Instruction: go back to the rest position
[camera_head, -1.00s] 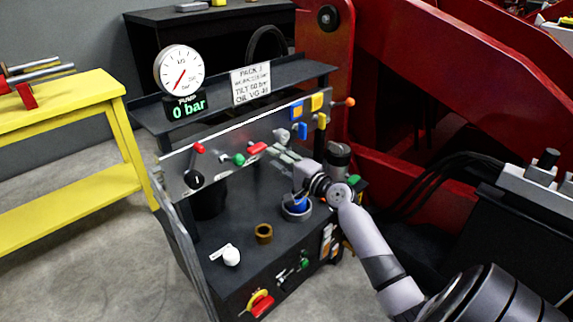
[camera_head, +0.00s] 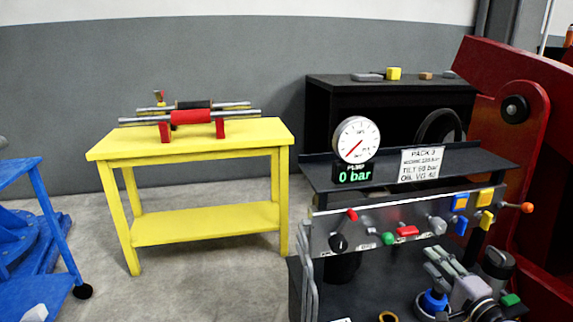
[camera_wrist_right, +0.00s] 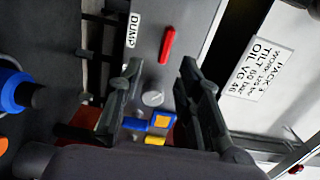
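My right gripper (camera_head: 440,262) is at the lower right of the head view, over the deck of the hydraulic pack, in front of its control panel (camera_head: 385,228). In the right wrist view its two fingers (camera_wrist_right: 158,70) stand apart with nothing between them; the panel with a red lever, a grey knob and blue and yellow parts lies beyond. My left gripper is not in view.
A blue part in a ring (camera_head: 433,302) stands close to my right gripper. The gauge (camera_head: 356,140) above a "0 bar" display is on the pack's shelf. A yellow bench (camera_head: 190,140) carries cylinders. A blue cart (camera_head: 35,240) stands left; red machinery (camera_head: 530,170) rises right.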

